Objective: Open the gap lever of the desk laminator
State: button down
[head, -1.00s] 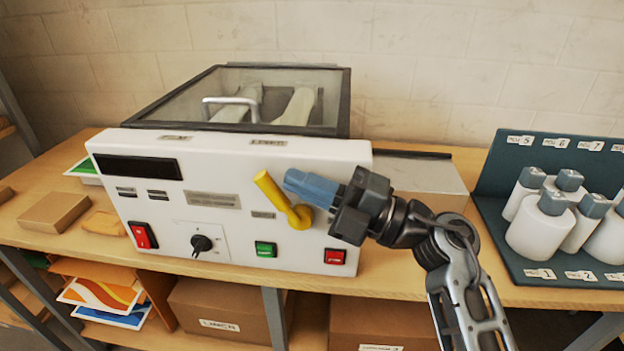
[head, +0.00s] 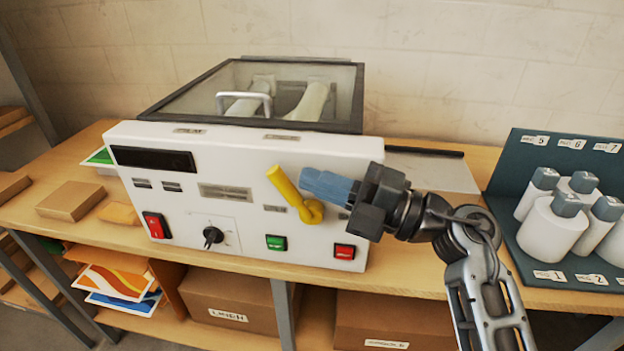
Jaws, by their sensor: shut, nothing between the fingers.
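The desk laminator (head: 235,225) is a white box with a dark-framed clear lid on the wooden bench. Its yellow gap lever (head: 286,186) is on the right half of the front panel, leaning up and to the left from its round pivot. My gripper (head: 307,184) has blue fingers, shut with nothing between them. It points left, with its tips just right of the lever's arm and above the pivot. I cannot tell whether the tips touch the lever.
Below the lever are a green button (head: 276,243) and a red button (head: 345,252). A black knob (head: 213,236) and red switch (head: 156,225) are further left. A teal rack (head: 503,215) with white bottles stands at the right.

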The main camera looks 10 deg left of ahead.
jog(key=b+v, duration=0.1)
jog(key=v, duration=0.5)
jog(key=shift+d, duration=0.25)
jog(key=shift+s+f, duration=0.1)
jog(key=s+d+f+m+t+h, duration=0.3)
jog(key=s+d+m+h, duration=0.3)
jog(key=s+m, duration=0.5)
jog(key=s+d+f+m+t+h, duration=0.4)
jog(key=s+m, duration=0.7)
jog(key=s, duration=0.4)
jog(key=s+d+f+m+t+h, duration=0.3)
jog(key=s+d+f+m+h, duration=0.2)
jog(key=s+d+m+h, duration=0.4)
jog(key=s+m, duration=0.2)
jog(key=s, duration=0.2)
jog(key=shift+d+f, duration=0.2)
jog(key=shift+f, duration=0.1)
